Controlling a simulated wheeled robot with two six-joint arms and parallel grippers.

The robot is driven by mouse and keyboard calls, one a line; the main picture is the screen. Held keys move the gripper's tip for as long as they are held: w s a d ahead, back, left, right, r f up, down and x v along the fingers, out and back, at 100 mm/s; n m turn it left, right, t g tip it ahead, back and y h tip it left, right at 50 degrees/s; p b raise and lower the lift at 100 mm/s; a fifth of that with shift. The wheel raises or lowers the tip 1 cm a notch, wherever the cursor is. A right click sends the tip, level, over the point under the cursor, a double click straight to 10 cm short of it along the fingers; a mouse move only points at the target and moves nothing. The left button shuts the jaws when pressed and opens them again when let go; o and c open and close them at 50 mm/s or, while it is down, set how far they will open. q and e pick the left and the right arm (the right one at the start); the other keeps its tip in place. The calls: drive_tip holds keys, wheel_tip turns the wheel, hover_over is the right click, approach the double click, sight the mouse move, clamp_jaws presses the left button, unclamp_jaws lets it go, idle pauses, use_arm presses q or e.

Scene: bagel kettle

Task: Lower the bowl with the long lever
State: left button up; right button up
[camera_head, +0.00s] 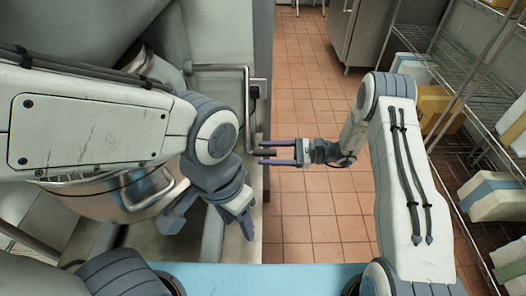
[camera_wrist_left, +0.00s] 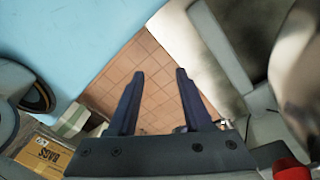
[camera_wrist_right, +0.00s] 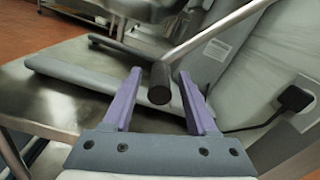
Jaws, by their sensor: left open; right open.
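The large grey mixer (camera_head: 215,95) stands at the left, with its shiny metal bowl (camera_head: 95,205) partly hidden behind my left arm. The long lever (camera_head: 246,110) is a thin bent metal rod at the mixer's right side. In the right wrist view the lever (camera_wrist_right: 215,38) ends in a dark round grip that lies between the finger lines; contact cannot be told. My right gripper (camera_head: 264,151) is open and points left at the lever's end. My left gripper (camera_head: 246,222) is open and empty below the mixer's front; its fingers (camera_wrist_left: 158,85) point toward the floor.
A blue surface (camera_head: 270,278) lies at the near edge. Wire shelves (camera_head: 470,85) with boxes stand at the right, and a steel cabinet (camera_head: 362,30) at the back. The tiled floor (camera_head: 310,90) between is clear. A cable and dark box (camera_wrist_right: 294,100) show in the right wrist view.

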drive_tip(key=shift+a, duration=0.85)
clamp_jaws()
idle(0.8)
